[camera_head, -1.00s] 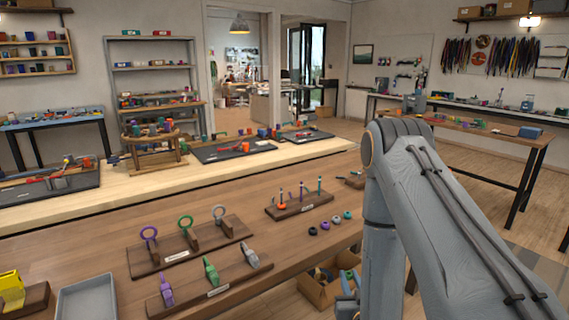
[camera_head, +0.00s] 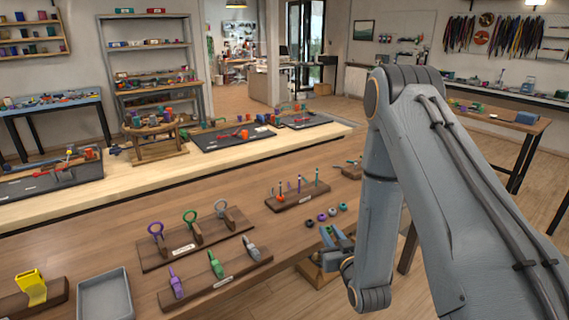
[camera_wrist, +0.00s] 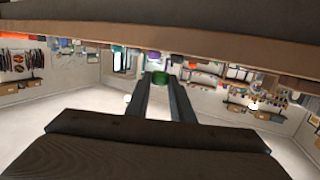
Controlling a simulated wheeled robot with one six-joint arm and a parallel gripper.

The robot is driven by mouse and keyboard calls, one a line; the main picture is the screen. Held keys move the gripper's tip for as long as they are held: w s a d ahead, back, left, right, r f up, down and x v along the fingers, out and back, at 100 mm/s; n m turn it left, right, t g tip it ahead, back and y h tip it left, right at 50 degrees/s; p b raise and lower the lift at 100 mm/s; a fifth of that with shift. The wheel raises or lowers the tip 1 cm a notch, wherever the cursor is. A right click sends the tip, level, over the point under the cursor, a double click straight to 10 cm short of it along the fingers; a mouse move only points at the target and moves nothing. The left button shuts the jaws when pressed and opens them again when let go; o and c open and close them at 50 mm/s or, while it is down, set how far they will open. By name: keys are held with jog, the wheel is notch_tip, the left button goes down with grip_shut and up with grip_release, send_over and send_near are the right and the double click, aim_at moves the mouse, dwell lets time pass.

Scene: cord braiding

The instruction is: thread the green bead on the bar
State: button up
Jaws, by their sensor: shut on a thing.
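My gripper (camera_wrist: 160,82) is shut on a green bead (camera_wrist: 161,77), held between the fingertips in the wrist view. In the head view my gripper (camera_head: 333,236) is low over the table's right edge, just below the loose beads, and the held bead cannot be made out there. A dark wooden stand with upright pegs (camera_head: 318,192) stands beyond the gripper, up and to the left. An orange bead (camera_head: 281,197) sits low at its left peg. I cannot tell whether one of these pegs is the bar.
Several loose beads, one purple (camera_head: 321,217) and one teal (camera_head: 343,207), lie between gripper and stand. A ring rack (camera_head: 155,262), a rack of coloured clips (camera_head: 240,278), and a grey tray (camera_head: 105,298) stand left. The wood between ring rack and peg stand is clear.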

jog(key=w+a+r+n+g+y, duration=0.2)
jog(key=a+r+n+g+y, duration=0.1)
jog(key=a+r+n+y, duration=0.1)
jog(key=w+a+r+n+g+y, duration=0.3)
jog(key=a+r+n+y, duration=0.1)
jog(key=a+r, duration=0.5)
jog(key=shift+w+a+r+y, duration=0.3)
jog(key=shift+a+y, duration=0.15)
jog(key=shift+y, duration=0.45)
